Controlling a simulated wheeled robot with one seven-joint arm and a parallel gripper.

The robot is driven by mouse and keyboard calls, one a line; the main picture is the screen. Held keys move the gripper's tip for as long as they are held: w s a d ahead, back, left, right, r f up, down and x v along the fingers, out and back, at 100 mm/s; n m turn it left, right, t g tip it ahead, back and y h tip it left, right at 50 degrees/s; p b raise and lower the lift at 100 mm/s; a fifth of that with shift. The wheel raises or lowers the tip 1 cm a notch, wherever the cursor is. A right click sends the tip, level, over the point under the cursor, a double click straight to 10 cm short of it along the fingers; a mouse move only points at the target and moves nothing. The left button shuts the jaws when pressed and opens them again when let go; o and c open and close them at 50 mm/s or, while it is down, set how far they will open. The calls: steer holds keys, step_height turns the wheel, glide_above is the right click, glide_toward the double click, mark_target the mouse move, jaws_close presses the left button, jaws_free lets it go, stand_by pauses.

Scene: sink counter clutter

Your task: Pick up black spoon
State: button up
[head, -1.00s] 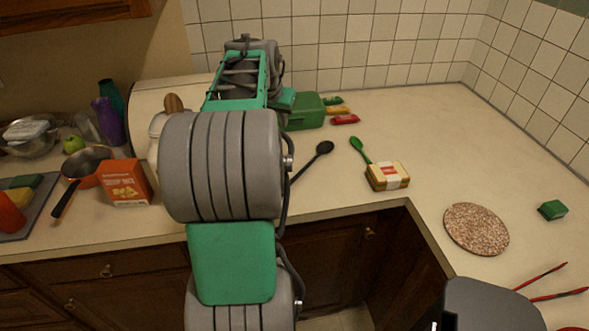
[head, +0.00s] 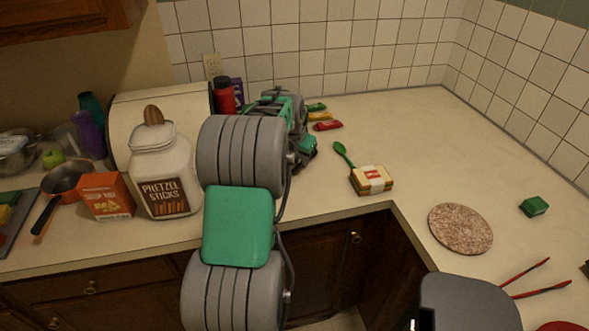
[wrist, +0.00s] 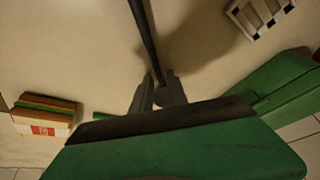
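The black spoon's handle (wrist: 145,35) runs down from the top edge of the wrist view and passes between my two fingertips. My gripper (wrist: 158,90) has its fingers close together on either side of the handle, and it looks shut on it. The spoon's bowl is hidden behind my gripper. In the head view my arm covers the spoon and my fingertips. Whether the spoon is clear of the counter cannot be told.
A sandwich (head: 371,180) and a green spoon (head: 343,153) lie to the right of my arm. A pretzel jar (head: 162,178) and an orange box (head: 107,196) stand to its left.

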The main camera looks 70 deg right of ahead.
steer(key=shift+f, duration=0.1)
steer(key=shift+c, duration=0.5)
jaws_close()
